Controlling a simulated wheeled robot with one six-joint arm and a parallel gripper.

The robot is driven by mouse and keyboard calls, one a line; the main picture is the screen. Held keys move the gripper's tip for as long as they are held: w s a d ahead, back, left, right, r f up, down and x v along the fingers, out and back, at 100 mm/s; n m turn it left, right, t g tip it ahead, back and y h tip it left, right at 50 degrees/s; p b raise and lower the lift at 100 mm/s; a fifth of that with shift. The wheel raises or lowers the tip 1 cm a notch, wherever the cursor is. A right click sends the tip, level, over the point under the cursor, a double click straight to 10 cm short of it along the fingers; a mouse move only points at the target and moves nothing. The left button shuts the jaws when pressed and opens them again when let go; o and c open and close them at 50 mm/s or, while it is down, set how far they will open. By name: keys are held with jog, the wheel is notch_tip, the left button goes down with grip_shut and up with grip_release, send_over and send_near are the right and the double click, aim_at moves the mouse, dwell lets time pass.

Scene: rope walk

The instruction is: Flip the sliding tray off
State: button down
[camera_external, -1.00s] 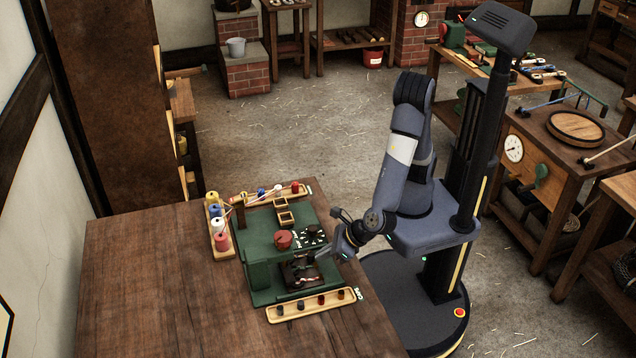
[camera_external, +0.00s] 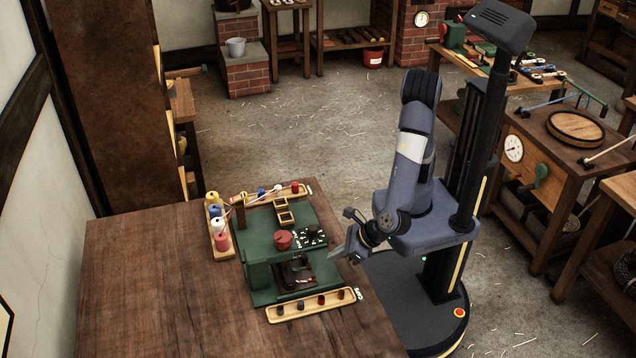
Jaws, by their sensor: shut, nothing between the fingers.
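A green machine (camera_external: 266,226) sits on the wooden table, with a red round knob (camera_external: 283,240) and a black dial panel (camera_external: 312,237) on top. A dark brown sliding tray (camera_external: 296,277) lies low at its near side, with small dark and reddish details too small to make out. A green ledge runs just behind and partly above the tray. My gripper (camera_external: 337,256) is shut and empty, to the right of the machine near the table's right edge. It is apart from the tray. Whether the tray is on or off cannot be read.
A wooden rack with dark pegs (camera_external: 275,313) lies in front of the machine. Colored spools (camera_external: 217,226) stand on a rack at its left, and another rack (camera_external: 265,198) lies behind. The left part of the table (camera_external: 150,280) is clear.

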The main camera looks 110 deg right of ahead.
aim_at(307, 260)
jog(key=v, duration=0.8)
jog(key=shift+d, duration=0.1)
jog(key=x, duration=0.9)
jog(key=shift+w+d+f, duration=0.2)
jog(key=shift+w+f, duration=0.05)
jog(key=shift+w, duration=0.05)
jog(key=w, duration=0.1)
jog(key=w+d, duration=0.1)
jog(key=shift+w+d, duration=0.2)
jog(key=shift+w, duration=0.15)
jog(key=shift+w+d, duration=0.15)
jog(key=shift+w, duration=0.3)
